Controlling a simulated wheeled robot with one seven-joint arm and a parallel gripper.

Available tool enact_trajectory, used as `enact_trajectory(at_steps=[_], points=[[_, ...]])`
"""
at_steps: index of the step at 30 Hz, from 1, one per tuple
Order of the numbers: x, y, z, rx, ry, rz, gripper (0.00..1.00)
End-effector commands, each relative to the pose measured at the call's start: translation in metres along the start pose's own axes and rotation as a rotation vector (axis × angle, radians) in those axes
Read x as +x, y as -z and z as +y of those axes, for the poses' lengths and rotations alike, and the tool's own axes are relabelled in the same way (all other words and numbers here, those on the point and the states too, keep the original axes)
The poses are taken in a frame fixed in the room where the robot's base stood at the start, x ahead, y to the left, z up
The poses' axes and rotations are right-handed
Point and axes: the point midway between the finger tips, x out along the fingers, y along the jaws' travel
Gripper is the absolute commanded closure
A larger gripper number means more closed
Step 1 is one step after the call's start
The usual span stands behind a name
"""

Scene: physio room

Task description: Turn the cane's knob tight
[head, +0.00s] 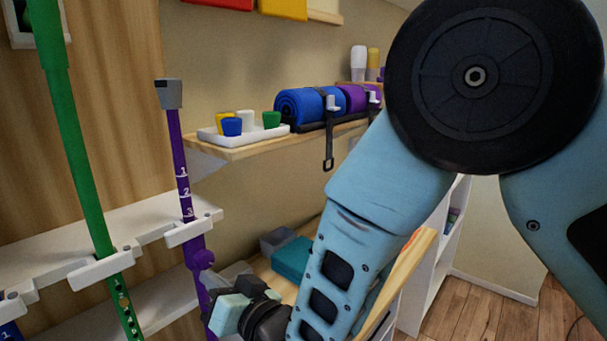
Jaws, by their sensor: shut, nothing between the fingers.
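A purple cane (183,165) with a grey top piece and the marks 1, 2 and 3 stands upright, slightly tilted, in a white clip of the rack. A purple knob (204,259) sticks out of its right side, below the clip. My gripper (222,314), with pale green fingers, is low in the head view, just below and right of the knob. Its fingers are shut with nothing held, and I see no contact with the knob. The cane's lower part is partly hidden by my gripper. A green cane (83,185) with holes stands further left.
White rack shelves (150,215) run along the left wall. Above, a wooden shelf (225,150) bears a white tray (215,135) of coloured cups and rolled blue (300,104) and purple mats. A teal box (291,258) lies behind my arm. Wooden floor shows at right.

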Motion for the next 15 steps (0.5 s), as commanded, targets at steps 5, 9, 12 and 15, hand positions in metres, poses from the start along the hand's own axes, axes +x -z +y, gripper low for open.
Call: enact_trajectory(at_steps=[5, 9, 12, 15], points=[[0.0006, 0.0, -0.0024, 0.001, 0.003, 0.005, 1.0], [0.0006, -0.0001, -0.0044, 0.001, 0.003, 0.006, 1.0], [0.0006, -0.0001, -0.006, 0.001, 0.003, 0.007, 1.0], [0.0006, -0.0005, -0.007, 0.0, 0.002, 0.006, 1.0]])
